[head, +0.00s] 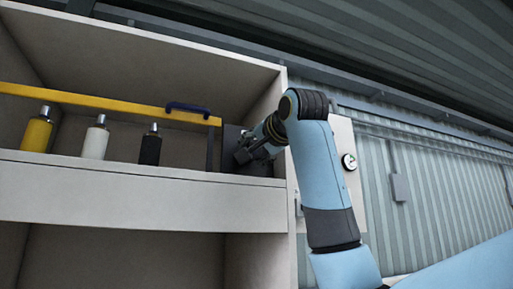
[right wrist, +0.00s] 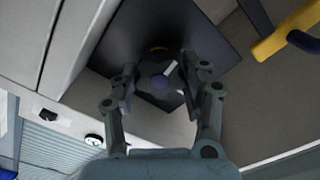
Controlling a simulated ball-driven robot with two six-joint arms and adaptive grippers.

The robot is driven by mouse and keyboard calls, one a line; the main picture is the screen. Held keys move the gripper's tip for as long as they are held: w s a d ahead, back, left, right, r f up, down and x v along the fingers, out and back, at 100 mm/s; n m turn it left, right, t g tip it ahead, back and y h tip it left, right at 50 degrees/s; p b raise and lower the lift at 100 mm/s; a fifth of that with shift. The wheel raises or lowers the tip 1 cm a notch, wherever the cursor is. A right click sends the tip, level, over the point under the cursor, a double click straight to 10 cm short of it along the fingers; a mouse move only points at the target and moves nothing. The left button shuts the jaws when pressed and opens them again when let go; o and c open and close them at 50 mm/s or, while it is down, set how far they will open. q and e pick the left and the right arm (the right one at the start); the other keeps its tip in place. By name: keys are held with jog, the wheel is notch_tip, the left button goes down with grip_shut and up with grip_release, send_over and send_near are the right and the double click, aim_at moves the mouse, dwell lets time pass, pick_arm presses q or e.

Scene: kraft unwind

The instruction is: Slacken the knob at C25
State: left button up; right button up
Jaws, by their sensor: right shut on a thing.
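My right gripper (right wrist: 158,79) reaches a dark square plate (right wrist: 150,30) at the right end of the shelf. Its two fingers stand either side of a round grey knob (right wrist: 160,84) with a pale pointer mark, and it is shut on this knob. In the head view the right gripper (head: 250,150) is at the dark plate (head: 231,137), and it hides the knob there. I cannot read any C25 label in either view. My left gripper is in neither view.
A yellow bar (head: 100,101) with a blue handle (head: 188,108) crosses the shelf front, left of the gripper. Yellow (head: 37,133), white (head: 95,142) and black (head: 150,149) bottles stand on the shelf (head: 120,170). A round gauge (head: 349,161) sits on the side panel.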

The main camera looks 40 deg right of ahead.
jog(key=shift+r+n+p, duration=0.15)
jog(key=shift+n+p, duration=0.1)
jog(key=shift+n, duration=0.5)
jog(key=shift+r+n+p, duration=0.15)
jog(key=shift+n+p, duration=0.05)
jog(key=shift+n, duration=0.55)
jog(key=o, duration=1.2)
jog(key=shift+w+f, duration=0.25)
jog(key=shift+w, duration=0.1)
jog(key=shift+s, duration=0.15)
jog(key=shift+s+a, duration=0.1)
jog(key=shift+s, duration=0.1)
jog(key=v, duration=1.1)
jog(key=shift+s, duration=0.25)
